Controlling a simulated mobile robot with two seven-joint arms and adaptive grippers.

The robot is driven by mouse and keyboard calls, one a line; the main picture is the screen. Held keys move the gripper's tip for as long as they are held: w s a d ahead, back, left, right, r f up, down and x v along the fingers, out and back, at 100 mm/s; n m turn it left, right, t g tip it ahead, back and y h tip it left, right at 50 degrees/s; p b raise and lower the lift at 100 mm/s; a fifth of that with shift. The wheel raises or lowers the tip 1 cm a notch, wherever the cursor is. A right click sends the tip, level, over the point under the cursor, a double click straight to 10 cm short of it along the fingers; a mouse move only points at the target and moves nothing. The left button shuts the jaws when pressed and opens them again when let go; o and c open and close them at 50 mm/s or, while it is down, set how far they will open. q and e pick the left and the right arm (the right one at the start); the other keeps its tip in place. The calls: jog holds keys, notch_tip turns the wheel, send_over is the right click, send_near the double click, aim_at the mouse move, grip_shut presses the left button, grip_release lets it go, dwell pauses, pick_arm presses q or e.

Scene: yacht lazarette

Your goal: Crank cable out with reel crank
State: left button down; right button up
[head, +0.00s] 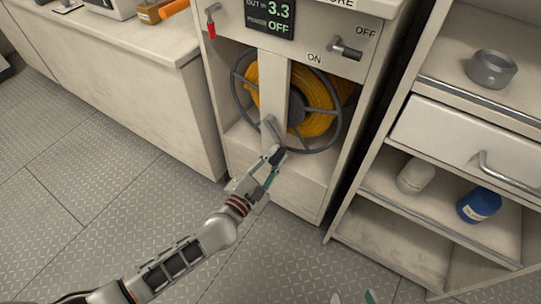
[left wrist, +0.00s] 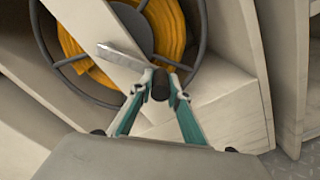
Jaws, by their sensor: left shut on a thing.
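The cable reel (head: 318,92) holds orange cable inside a grey spoked rim, in an open bay of the cabinet. The crank arm (head: 271,129) is a grey bar in front of the bay's upright post, pointing down and slightly right. My left gripper (head: 274,160) is shut on the dark crank handle (left wrist: 160,85) at the arm's lower end. In the left wrist view the crank arm (left wrist: 122,54) runs up and left from the handle. The display (head: 270,17) reads OUT 3.3 and POWER OFF. Only the tips of my right gripper (head: 355,297) show at the bottom edge, apart and empty.
A lever switch (head: 346,49) sits between ON and OFF labels. A red-handled lever (head: 211,22) is at the panel's left. The shelf unit at right holds a grey ring (head: 491,68), a white bottle (head: 416,175) and a blue container (head: 479,205). The patterned floor in front is clear.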

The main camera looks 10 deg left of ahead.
pick_arm(q)
jog(key=shift+s+d+r+n, duration=0.2)
jog(key=shift+d+n, duration=0.2)
jog(key=shift+n, duration=0.1)
jog(key=c, duration=1.9)
grip_release()
jog(key=v, duration=1.2)
jog(key=shift+r, duration=0.1)
